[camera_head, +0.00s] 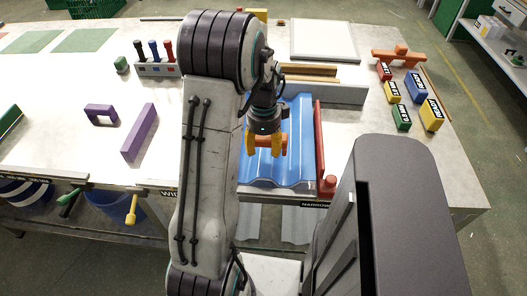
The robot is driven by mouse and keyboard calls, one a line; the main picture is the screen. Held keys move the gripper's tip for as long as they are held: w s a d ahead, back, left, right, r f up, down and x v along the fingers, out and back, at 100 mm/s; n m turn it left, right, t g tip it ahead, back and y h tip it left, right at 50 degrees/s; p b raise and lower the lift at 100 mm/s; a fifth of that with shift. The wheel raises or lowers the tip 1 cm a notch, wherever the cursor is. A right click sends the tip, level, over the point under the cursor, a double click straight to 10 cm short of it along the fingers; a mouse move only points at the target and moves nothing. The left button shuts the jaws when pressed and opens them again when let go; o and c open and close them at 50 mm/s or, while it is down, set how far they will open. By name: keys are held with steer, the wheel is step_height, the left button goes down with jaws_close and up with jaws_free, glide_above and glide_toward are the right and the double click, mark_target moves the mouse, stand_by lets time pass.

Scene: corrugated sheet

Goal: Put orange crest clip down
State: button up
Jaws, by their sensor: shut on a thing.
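My gripper (265,145), with yellow fingers, is shut on the orange crest clip (266,141). The clip shows as a short orange bar between and beside the fingers. It is over the blue corrugated sheet (290,168) near the front of the table. I cannot tell whether the clip touches the sheet. My arm hides the left part of the sheet. Another orange piece (399,56), similar in colour, lies at the back right of the table.
A red bar (320,150) runs along the sheet's right side. Several coloured boxes, including a blue one (416,86), stand at right. Purple pieces (140,132) and a tool rack (158,69) are at left. The table is clear between the purple pieces and my arm.

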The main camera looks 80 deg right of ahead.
mark_target(263, 158)
steer(key=shift+w+d+f, duration=0.15)
steer(key=shift+d+f, duration=0.25)
steer(key=shift+d, duration=0.25)
steer(key=shift+f, duration=2)
steer(key=shift+f, duration=0.1)
steer(key=shift+f+b, duration=0.35)
steer(key=shift+a+f, duration=0.15)
steer(key=shift+f, duration=0.05)
steer(key=o, duration=1.2)
steer(key=shift+f, duration=0.1)
steer(key=shift+o, duration=0.2)
